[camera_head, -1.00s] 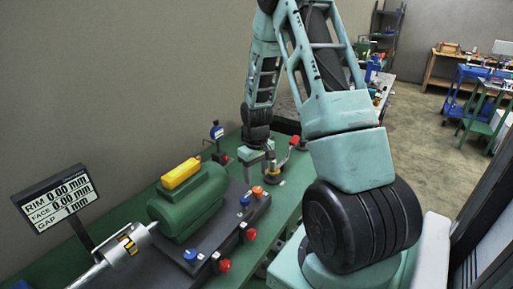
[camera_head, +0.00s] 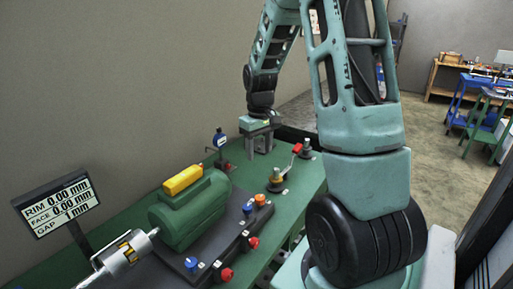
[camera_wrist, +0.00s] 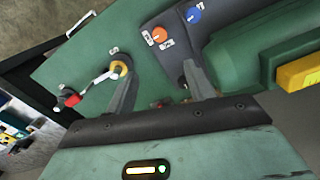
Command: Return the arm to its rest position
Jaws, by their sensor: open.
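My gripper (camera_head: 259,147) hangs with its fingers pointing down above the green bench, behind the motor unit in the head view. Its two fingers stand apart with nothing between them, as the wrist view also shows (camera_wrist: 160,88). My arm reaches up and over from the right side of the head view. The lever with a red handle (camera_head: 286,171) stands on the bench to the right of the gripper. In the wrist view the lever (camera_wrist: 105,76) lies left of the fingers.
A green motor (camera_head: 190,215) with a yellow block on top sits on a dark base with red, blue and orange knobs. A dial gauge (camera_head: 220,142) stands left of the gripper. A readout sign (camera_head: 57,207) stands at left. Tables (camera_head: 480,95) are far right.

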